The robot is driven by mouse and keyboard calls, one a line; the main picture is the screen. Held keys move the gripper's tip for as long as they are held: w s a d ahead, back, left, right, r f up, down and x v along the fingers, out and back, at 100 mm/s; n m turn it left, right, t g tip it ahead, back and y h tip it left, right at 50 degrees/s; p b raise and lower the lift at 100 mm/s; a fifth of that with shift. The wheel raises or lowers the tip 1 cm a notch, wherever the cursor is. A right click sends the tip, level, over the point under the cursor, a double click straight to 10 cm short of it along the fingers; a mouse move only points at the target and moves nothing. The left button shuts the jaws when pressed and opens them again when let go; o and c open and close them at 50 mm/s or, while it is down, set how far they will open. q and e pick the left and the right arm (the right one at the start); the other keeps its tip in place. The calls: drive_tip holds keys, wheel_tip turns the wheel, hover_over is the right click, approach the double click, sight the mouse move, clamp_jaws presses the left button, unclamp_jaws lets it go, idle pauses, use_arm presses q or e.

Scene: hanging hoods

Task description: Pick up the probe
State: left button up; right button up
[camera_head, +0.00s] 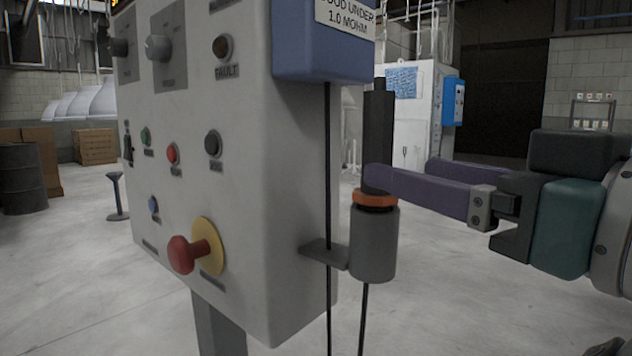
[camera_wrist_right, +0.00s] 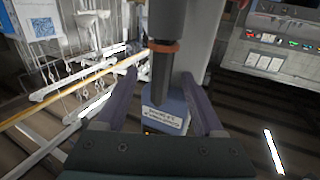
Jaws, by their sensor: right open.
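The probe (camera_head: 378,130) is a black rod with an orange collar, standing upright in a grey cup holder (camera_head: 374,245) on the side of a grey control box (camera_head: 240,140). My right gripper (camera_head: 400,172) comes in from the right with its purple fingers apart. The near finger crosses in front of the probe just above the collar, and the far finger lies behind. In the right wrist view the probe (camera_wrist_right: 160,80) appears between the two open fingers (camera_wrist_right: 158,92), with a gap on each side. My left gripper is not in view.
A blue unit (camera_head: 320,45) with a label overhangs beside the probe's top. A black cable (camera_head: 328,200) hangs down beside the holder. The box front carries knobs, buttons and a red emergency stop (camera_head: 185,254). The floor to the right is open.

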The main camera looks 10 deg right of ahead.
sight(376, 191)
drive_tip(key=x, duration=0.6)
drive_tip(key=shift+a, duration=0.15)
clamp_jaws()
idle(0.4)
